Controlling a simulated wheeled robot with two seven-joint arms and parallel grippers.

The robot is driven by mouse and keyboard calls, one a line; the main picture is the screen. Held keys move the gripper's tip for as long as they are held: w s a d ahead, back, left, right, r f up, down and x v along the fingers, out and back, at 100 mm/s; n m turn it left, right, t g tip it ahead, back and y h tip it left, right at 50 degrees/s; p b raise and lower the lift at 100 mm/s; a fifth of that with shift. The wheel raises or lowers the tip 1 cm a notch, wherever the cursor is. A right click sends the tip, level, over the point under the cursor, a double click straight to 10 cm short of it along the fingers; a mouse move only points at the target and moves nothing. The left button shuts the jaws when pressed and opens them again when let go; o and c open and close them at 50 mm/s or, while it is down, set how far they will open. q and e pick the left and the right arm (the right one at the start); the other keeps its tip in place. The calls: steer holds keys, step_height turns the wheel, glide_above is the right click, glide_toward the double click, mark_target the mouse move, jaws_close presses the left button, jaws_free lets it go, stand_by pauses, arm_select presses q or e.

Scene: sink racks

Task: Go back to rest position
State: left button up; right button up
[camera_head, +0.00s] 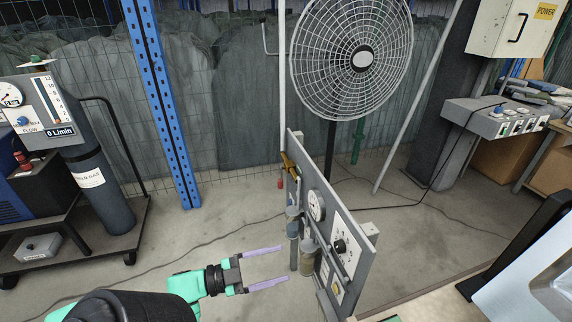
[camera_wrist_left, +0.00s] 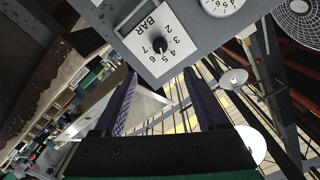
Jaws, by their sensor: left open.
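My left gripper (camera_head: 265,268) comes in from the lower left of the head view. Its two purple fingers are spread apart with nothing between them. They point right, toward a grey panel (camera_head: 364,262) with gauges and a black knob (camera_head: 340,246), and appear apart from it. In the left wrist view the open fingers (camera_wrist_left: 160,100) point toward the same panel, where a black knob (camera_wrist_left: 159,46) with a BAR scale shows just beyond the fingertips. My right gripper does not show in either view.
A large caged fan (camera_head: 352,60) stands behind the panel. A blue post (camera_head: 160,95) and a cart with a dark cylinder (camera_head: 101,192) are at the left. A control box (camera_head: 496,118) is at the right. Floor (camera_head: 225,220) left of the panel is clear except for a cable.

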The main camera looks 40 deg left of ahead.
arm_select(q)
steer(key=s+a+f+n+g+y, duration=0.2)
steer(key=a+f+n+y, duration=0.2)
steer(key=f, duration=0.7)
steer(key=s+a+f+n+g+y, duration=0.1)
steer(key=s+a+f+n+y, duration=0.25)
steer(key=f, duration=0.85)
steer(key=s+d+f+n+g+y, duration=0.1)
steer(key=s+d+f+g, duration=0.4)
steer(key=s+f, duration=0.3)
steer(key=s+d+f+n+g, duration=0.2)
steer(key=s+d+f+g, duration=0.4)
steer(key=f, duration=0.8)
steer(key=s+d, duration=0.1)
steer(key=s, duration=0.1)
steer(key=shift+s+y, duration=0.3)
steer(key=shift+y, duration=0.05)
steer(key=shift+c, duration=0.3)
